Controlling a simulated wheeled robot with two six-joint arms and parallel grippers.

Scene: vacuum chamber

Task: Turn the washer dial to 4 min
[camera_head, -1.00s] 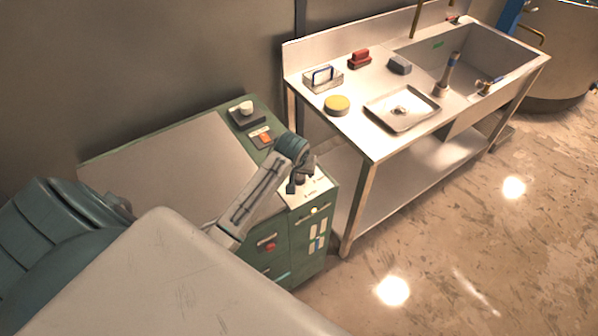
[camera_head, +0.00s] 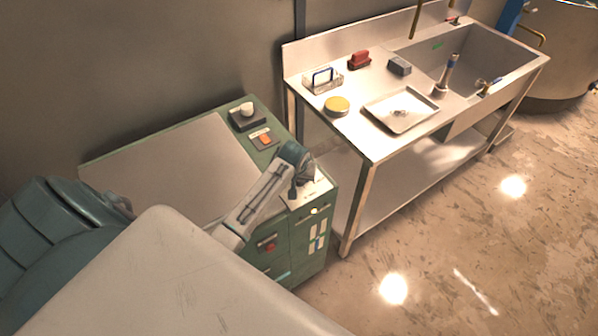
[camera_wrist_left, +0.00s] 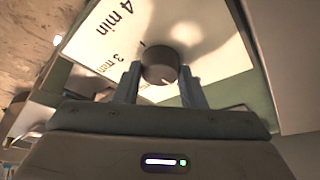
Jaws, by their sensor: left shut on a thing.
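The washer dial (camera_wrist_left: 160,66) is a round grey knob on a pale panel (camera_wrist_left: 115,40) in the left wrist view. The panel is printed with "4 min" and "3 min" and a short tick mark by the dial. My left gripper (camera_wrist_left: 160,80) has one finger on each side of the dial and is shut on it. In the head view my left gripper (camera_head: 303,180) is over the right end of the green washer (camera_head: 285,238), and it hides the dial there. The dial's own pointer is hard to make out. My right gripper is not in view.
The washer top has an orange switch (camera_head: 263,138) and a dark block with a white knob (camera_head: 247,111). To the right stands a metal sink table with a tray (camera_head: 402,110), a yellow-topped round tin (camera_head: 337,106) and a wire-handled caddy (camera_head: 323,80). Open floor lies in front.

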